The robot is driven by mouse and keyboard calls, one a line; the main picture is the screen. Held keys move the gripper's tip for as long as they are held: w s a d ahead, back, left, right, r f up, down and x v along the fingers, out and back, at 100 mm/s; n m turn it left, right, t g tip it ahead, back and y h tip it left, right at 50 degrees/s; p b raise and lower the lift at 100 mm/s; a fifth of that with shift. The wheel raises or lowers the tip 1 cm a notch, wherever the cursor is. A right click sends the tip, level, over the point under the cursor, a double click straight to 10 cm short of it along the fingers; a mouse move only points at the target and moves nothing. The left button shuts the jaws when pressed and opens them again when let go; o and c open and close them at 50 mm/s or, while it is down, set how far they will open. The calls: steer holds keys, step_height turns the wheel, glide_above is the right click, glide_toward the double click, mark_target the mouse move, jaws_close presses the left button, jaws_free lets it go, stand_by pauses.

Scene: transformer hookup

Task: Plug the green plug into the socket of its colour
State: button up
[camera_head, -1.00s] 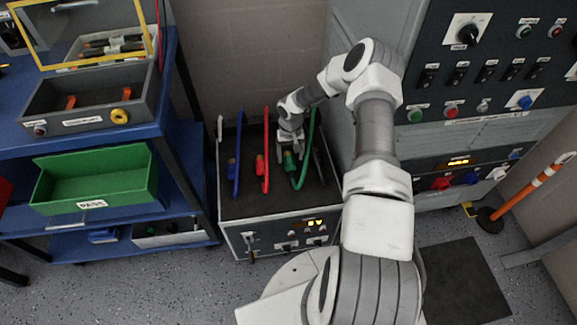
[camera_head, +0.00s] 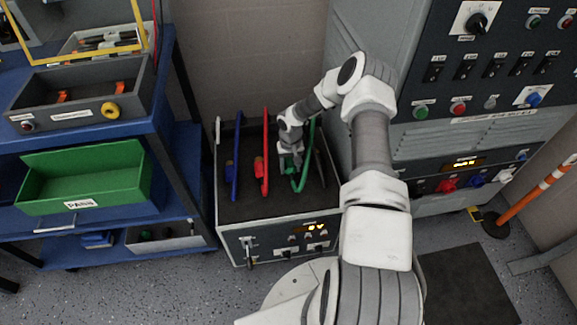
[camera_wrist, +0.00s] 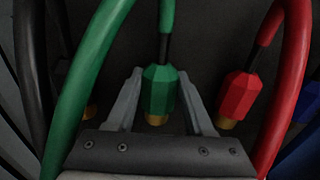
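The green plug (camera_wrist: 159,90) hangs upright, with a gold tip, in the middle of the wrist view. Its green cable loops up to the left. My gripper (camera_wrist: 160,78) has one finger on each side of this plug, with the tips very close to its sides. I cannot tell whether they press on it. In the head view my gripper (camera_head: 290,161) is low over the equipment box, and the green plug is mostly hidden by it. A green socket cannot be made out clearly.
The red plug (camera_wrist: 239,95) hangs close on the right in the wrist view, with a black cable (camera_wrist: 32,70) on the left. The box (camera_head: 232,205) stands beside a panel cabinet (camera_head: 430,150). Red and blue connectors (camera_head: 446,184) sit low on the cabinet. A blue shelf (camera_head: 185,160) stands left.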

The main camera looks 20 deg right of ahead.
mark_target(290, 165)
steer(key=c, duration=0.5)
steer(key=shift+r+p, duration=1.8)
steer(key=shift+r, duration=1.25)
